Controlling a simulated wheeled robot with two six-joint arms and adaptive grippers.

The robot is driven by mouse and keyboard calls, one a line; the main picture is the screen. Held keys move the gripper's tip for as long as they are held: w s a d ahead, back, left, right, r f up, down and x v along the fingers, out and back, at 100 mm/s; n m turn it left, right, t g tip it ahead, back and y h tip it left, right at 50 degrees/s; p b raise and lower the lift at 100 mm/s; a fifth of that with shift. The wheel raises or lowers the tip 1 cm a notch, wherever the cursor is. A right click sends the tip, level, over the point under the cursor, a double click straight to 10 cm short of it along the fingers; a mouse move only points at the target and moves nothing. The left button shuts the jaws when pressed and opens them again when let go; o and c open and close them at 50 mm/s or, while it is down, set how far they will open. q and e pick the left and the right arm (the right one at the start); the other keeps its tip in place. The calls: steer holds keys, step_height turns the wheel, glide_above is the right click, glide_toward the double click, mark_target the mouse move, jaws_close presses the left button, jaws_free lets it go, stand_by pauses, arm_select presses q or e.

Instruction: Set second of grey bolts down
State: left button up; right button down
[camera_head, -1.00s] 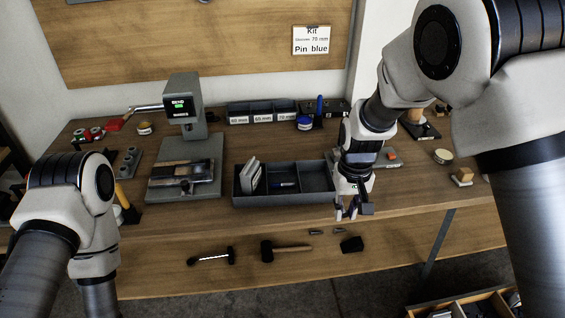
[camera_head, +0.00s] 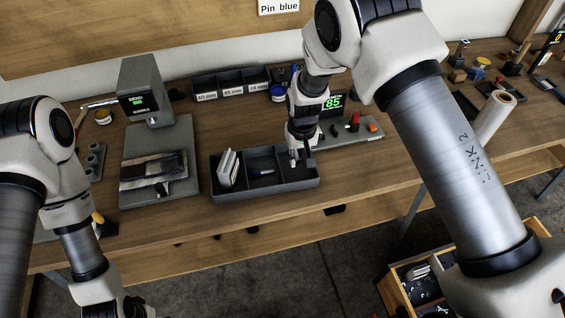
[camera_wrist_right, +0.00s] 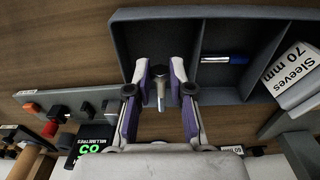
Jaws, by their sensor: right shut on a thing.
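The grey tray (camera_head: 265,191) has three compartments and lies on the workbench. My right gripper (camera_head: 294,158) is over its right compartment, pointing down. Whether the bolt touches the tray floor I cannot tell. No other bolt can be made out in that compartment. My left arm is at the left of the head view; its gripper is out of frame.
The middle compartment holds a blue pin (camera_head: 262,172); it also shows in the wrist view (camera_wrist_right: 221,59). The left one holds white sleeve packs (camera_head: 228,168), labelled 70 mm. A green-lit gauge reading 85 (camera_head: 333,102) stands close behind the gripper. A press (camera_head: 145,90) stands at left.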

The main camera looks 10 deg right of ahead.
mark_target(297, 177)
step_height(297, 177, down, 6)
steer(key=shift+r+p, duration=0.15)
steer(key=shift+p, duration=0.4)
steer(key=shift+w+f, duration=0.1)
steer(key=shift+f, duration=0.15)
steer(key=shift+r, duration=0.1)
steer(key=shift+s, duration=0.25)
steer(key=c, duration=1)
jaws_free()
steer(key=shift+w+f, duration=0.15)
steer(key=shift+f, duration=0.05)
steer(key=shift+c, duration=0.2)
